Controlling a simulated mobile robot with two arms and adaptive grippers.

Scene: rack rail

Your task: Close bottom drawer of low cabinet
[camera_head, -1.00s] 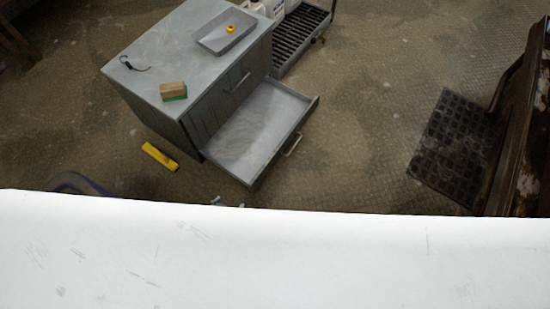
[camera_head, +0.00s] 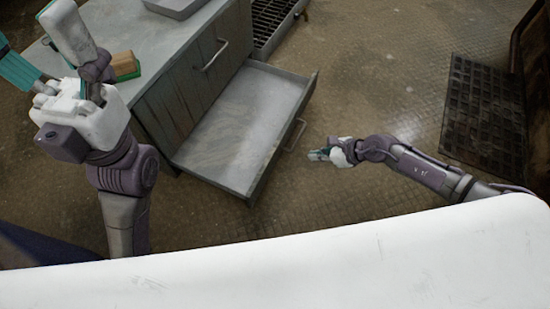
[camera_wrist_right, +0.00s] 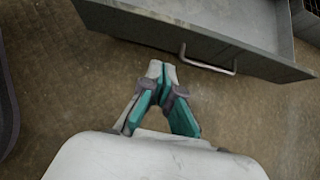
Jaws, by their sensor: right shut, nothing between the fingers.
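The low grey cabinet (camera_head: 178,98) stands at the upper left in the head view. Its bottom drawer (camera_head: 262,165) is pulled far out and looks empty. The drawer has a bar handle (camera_head: 294,136) on its front; the handle (camera_wrist_right: 207,66) also shows in the right wrist view. My right gripper (camera_head: 312,155) is shut and empty, to the right of the drawer front and apart from it. In the right wrist view its fingertips (camera_wrist_right: 161,70) are just left of the handle. My left gripper is raised at the left, over the cabinet's side; its fingers are not clear.
A green-and-wood block (camera_head: 124,65) and a grey tray (camera_head: 175,6) are on the cabinet top. A slatted rack (camera_head: 272,18) stands behind the cabinet. A dark grid panel (camera_head: 482,108) is at the right. Floor between drawer and panel is clear.

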